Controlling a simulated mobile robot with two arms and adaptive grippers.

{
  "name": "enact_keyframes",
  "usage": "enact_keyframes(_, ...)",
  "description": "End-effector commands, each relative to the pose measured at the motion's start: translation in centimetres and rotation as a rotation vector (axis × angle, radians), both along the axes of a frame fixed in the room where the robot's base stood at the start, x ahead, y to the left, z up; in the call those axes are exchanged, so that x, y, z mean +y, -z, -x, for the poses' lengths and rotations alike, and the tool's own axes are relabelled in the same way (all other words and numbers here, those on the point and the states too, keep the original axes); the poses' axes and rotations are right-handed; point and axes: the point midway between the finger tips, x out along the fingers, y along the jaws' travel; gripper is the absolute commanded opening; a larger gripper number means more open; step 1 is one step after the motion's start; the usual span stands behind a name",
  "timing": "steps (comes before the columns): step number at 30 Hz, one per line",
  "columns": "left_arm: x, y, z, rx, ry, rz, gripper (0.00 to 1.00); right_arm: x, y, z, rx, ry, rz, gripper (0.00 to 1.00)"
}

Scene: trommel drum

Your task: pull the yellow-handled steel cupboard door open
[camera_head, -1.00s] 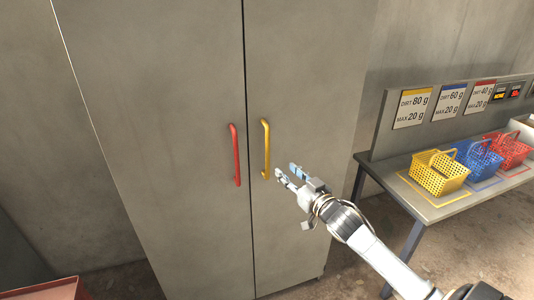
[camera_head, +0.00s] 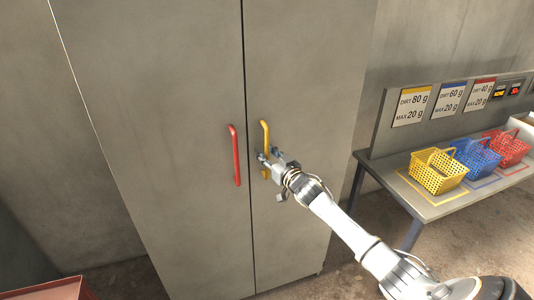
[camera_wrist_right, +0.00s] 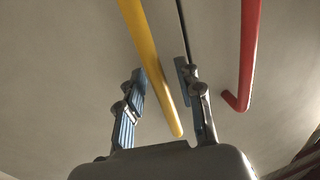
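The steel cupboard has two shut doors. The door with the yellow handle (camera_head: 265,135) is the right one (camera_head: 300,90) in the head view. My right gripper (camera_head: 268,157) is at the lower half of that handle. In the right wrist view the gripper (camera_wrist_right: 160,95) is open, one finger on each side of the yellow handle (camera_wrist_right: 152,55), with gaps between the fingers and the bar. The red handle (camera_head: 235,155) of the left door (camera_head: 160,110) is close by; in the wrist view it (camera_wrist_right: 248,50) lies outside the fingers. My left gripper is not in view.
A grey table (camera_head: 425,213) at the right carries a yellow basket (camera_head: 437,175), a blue basket (camera_head: 478,160) and a red basket (camera_head: 507,148). A red box (camera_head: 50,290) is at the lower left. Bare floor lies between cupboard and table.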

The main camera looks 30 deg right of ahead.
Motion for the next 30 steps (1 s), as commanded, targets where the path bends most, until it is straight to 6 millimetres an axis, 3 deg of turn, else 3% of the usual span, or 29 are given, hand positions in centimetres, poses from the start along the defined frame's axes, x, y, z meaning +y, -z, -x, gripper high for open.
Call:
enact_keyframes(4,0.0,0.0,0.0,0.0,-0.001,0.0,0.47,0.0,0.0,0.0,0.0,0.0,0.0,0.36)
enact_keyframes(10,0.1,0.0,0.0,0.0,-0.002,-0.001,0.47,0.0,0.0,0.0,0.0,0.0,0.0,0.0)
enact_keyframes(23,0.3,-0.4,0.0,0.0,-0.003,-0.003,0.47,0.0,0.0,0.7,0.003,-0.017,0.002,0.0)
enact_keyframes(30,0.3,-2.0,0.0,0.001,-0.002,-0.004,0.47,0.0,-0.1,4.8,0.009,-0.12,0.007,0.0)
